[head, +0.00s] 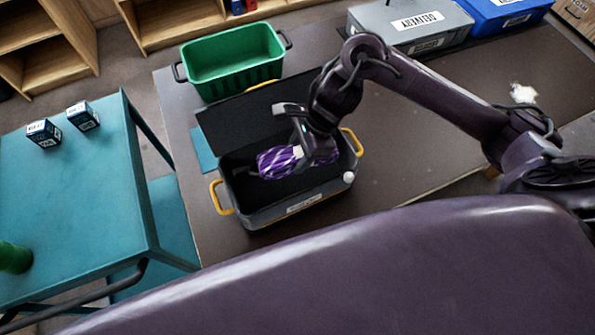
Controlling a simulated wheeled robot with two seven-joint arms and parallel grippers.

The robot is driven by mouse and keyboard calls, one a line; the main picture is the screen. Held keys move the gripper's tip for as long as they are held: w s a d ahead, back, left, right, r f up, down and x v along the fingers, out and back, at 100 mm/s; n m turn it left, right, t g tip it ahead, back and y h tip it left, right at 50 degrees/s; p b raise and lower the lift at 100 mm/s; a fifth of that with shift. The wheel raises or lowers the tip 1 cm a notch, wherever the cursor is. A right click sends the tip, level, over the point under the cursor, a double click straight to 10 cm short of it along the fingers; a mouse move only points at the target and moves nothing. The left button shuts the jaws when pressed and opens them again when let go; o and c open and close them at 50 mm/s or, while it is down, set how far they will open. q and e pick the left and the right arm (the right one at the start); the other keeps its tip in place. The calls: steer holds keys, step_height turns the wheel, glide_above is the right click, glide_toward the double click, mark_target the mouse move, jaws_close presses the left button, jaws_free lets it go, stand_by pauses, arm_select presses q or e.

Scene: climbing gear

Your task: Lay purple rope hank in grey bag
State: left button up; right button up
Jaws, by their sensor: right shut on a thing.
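The purple rope hank (275,162), with white flecks, is in the head view over the inside of the grey bag. The grey bag (296,207) is an open, dark box-like holder with yellow handles, and its dark lid flap (240,120) is folded back. My right gripper (300,155) is shut on the purple rope hank, within the outline of the bag's opening. Whether the hank touches the bag's floor I cannot tell. My left gripper is not in view.
A green bin (232,62) stands behind the bag. A grey box (410,22) and a blue box (505,12) are at the back right. A teal table (75,200) with two small boxes is at left. The brown tabletop right of the bag is mostly clear.

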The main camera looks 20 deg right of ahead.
step_height(320, 180, down, 10)
steer(key=shift+r, duration=0.2)
steer(key=shift+b, duration=0.3)
steer(key=o, duration=1.3)
steer(key=shift+r, duration=0.1)
steer(key=v, duration=1.2)
steer(key=shift+b, duration=0.35)
